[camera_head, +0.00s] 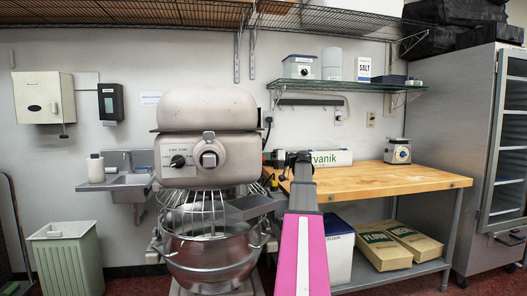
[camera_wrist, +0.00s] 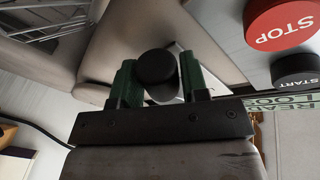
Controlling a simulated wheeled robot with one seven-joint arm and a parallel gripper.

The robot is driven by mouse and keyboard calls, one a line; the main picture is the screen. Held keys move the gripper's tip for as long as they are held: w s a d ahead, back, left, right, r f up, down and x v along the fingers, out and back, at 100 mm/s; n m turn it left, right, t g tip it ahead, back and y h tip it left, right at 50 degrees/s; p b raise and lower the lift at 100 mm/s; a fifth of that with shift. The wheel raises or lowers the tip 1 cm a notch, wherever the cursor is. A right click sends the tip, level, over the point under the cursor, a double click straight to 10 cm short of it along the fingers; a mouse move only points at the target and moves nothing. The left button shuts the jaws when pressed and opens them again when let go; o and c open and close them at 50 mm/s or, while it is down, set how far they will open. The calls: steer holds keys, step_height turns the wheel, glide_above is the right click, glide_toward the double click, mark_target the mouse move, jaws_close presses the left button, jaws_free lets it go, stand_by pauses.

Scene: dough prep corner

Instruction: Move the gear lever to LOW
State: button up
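The mixer (camera_head: 208,150) stands in the middle of the head view, with a wire guard and steel bowl (camera_head: 212,255) below its head. In the wrist view, a round black knob (camera_wrist: 156,67), seemingly the gear lever's end, sits between my gripper's two green fingers (camera_wrist: 158,80). The fingers stand apart on either side of the knob, with a slight gap at the right one; firm contact is not visible. In the head view my gripper (camera_head: 291,160) is at the mixer's right side, small and partly hidden. The lever's shaft and gear marks cannot be made out.
A red STOP button (camera_wrist: 283,23) and a black START button (camera_wrist: 296,70) are right of the fingers in the wrist view. A wooden worktable (camera_head: 385,180) stands to the right, bearing a scale (camera_head: 398,151). A wire shelf (camera_head: 345,86) hangs above.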

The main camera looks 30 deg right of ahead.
steer(key=c, duration=0.5)
steer(key=shift+w+d+f+n+y, duration=0.2)
steer(key=shift+w+f+n+y, duration=0.3)
steer(key=shift+w+n, duration=0.5)
steer(key=shift+s, duration=0.2)
steer(key=shift+n, duration=0.3)
steer(key=shift+w+d+f+n+y, duration=0.2)
steer(key=shift+w+n, duration=0.25)
steer(key=shift+n, duration=0.15)
steer(key=shift+w+d+f+n+y, duration=0.1)
steer(key=shift+w+f+n, duration=0.1)
steer(key=shift+w+n, duration=0.35)
steer(key=shift+w+d+f+n+y, duration=0.1)
steer(key=shift+w+n+y, duration=0.25)
steer(key=shift+n, duration=0.45)
steer(key=shift+w+d+n+y, duration=0.15)
steer(key=shift+w+n, duration=0.3)
steer(key=shift+n, duration=0.3)
